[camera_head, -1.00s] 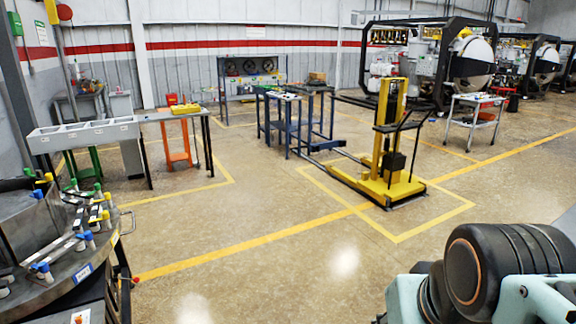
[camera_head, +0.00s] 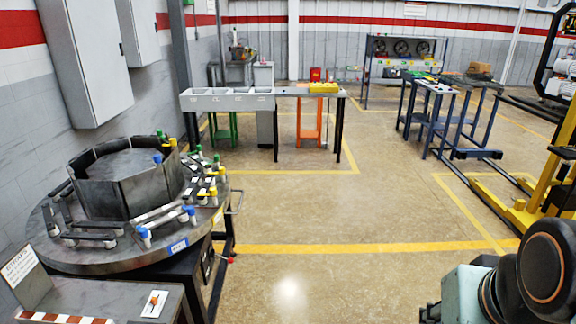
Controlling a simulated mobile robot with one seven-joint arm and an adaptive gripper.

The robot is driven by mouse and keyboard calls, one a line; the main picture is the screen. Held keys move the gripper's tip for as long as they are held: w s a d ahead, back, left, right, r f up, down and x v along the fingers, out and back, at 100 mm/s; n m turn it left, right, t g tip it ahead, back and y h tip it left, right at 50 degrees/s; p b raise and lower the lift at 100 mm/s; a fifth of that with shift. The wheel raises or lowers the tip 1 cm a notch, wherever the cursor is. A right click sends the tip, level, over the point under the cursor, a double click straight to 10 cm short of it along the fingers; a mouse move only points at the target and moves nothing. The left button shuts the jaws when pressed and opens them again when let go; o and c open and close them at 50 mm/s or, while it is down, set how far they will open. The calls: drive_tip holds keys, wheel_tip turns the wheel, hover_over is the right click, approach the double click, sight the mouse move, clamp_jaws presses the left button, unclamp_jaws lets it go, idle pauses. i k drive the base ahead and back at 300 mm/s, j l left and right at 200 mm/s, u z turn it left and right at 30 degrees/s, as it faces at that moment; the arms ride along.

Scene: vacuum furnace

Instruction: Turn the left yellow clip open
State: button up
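A round grey metal furnace base (camera_head: 75,252) stands at the left, with a dark many-sided ring (camera_head: 120,195) on it. Small capped clips sit around its rim. Yellow ones show at the back (camera_head: 172,142) and on the right side (camera_head: 213,191). Green clips (camera_head: 197,150) and blue clips (camera_head: 143,232) stand near them. The clips are too small to tell whether any is turned open. My arm (camera_head: 490,290) shows at the lower right, well away from the base. My gripper is not clearly seen.
A small panel (camera_head: 95,298) with a striped edge stands before the base at the lower left. A long bench with grey bins (camera_head: 230,100) stands behind. A yellow lifter (camera_head: 555,185) is at the right. The middle floor is clear.

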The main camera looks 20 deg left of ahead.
sight(214, 192)
drive_tip(key=i+u, duration=0.35)
drive_tip(key=i, duration=0.15)
drive_tip(key=i+u, duration=0.3)
drive_tip(key=i, duration=0.2)
drive_tip(key=i+j, duration=0.2)
drive_tip(key=i, duration=0.3)
drive_tip(key=i+j+u, duration=0.15)
drive_tip(key=i, duration=0.35)
